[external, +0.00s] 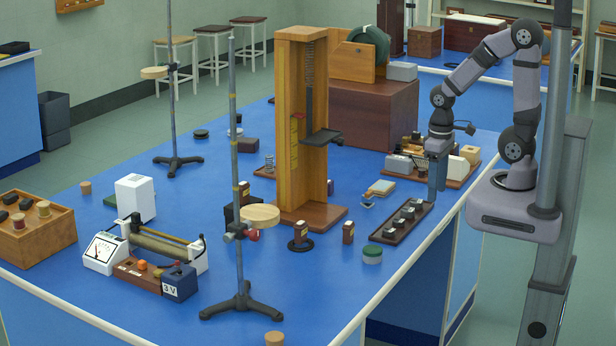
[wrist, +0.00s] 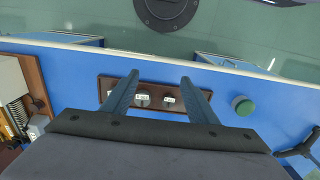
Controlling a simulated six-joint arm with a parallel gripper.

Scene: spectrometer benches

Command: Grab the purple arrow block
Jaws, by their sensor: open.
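I cannot make out a purple arrow block in either view. My gripper (external: 437,192) points down over the right edge of the blue bench, close to a dark wooden tray (external: 384,239) of small weights. In the wrist view my gripper (wrist: 159,77) is open, its two blue-grey fingers apart with nothing between them. The tray (wrist: 160,87) shows between and beyond the fingers, with several labelled dark weights in it. Part of the bench below is hidden by my gripper's body.
A green-lidded jar (external: 372,255) stands near the bench edge; it also shows in the wrist view (wrist: 243,105). A tall wooden stand (external: 302,130) and a metal retort stand (external: 238,220) rise from the bench. A wooden apparatus board (external: 455,181) lies behind my gripper.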

